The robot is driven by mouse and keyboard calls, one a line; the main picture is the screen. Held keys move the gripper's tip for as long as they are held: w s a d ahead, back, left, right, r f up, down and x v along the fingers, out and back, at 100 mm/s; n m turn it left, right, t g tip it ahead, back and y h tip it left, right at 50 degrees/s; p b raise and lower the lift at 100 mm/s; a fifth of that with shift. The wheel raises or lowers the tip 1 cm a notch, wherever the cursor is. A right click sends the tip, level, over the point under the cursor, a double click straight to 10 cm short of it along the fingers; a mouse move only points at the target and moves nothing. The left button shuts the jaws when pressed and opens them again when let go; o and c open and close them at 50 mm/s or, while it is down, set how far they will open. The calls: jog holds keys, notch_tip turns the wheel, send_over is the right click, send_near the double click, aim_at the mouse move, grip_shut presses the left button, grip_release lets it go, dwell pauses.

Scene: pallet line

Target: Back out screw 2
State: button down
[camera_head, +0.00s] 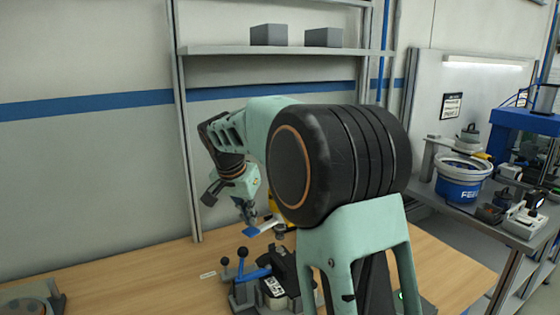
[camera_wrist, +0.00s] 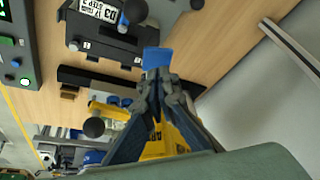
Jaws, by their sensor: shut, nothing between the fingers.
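My gripper (camera_head: 246,212) hangs over the bench behind my arm's large dark joint. In the wrist view my gripper (camera_wrist: 158,76) has its two dark fingers together. A small blue piece (camera_wrist: 155,57) shows just past the fingertips; I cannot tell whether it touches them. A dark fixture (camera_head: 282,272) with a white label stands on the bench below the gripper, with a blue lever (camera_head: 253,274) and black knobs. It shows at the top of the wrist view (camera_wrist: 98,42), partly cut off. I cannot make out screw 2 in either view.
A post (camera_head: 188,150) and a shelf (camera_head: 225,50) with two grey boxes stand behind. A blue-white feeder bowl (camera_head: 460,180) stands on another table at right.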

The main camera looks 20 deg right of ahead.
aim_at(250, 233)
jog(key=shift+f, duration=0.15)
jog(key=shift+s+f+b, duration=0.1)
jog(key=shift+f+b, duration=2.4)
jog(key=shift+f, duration=0.6)
jog(key=shift+r+p, duration=0.4)
jog(key=shift+r, duration=0.2)
dwell(1.5)
jog(key=shift+r+p, duration=3.35)
jog(key=shift+r, duration=1.25)
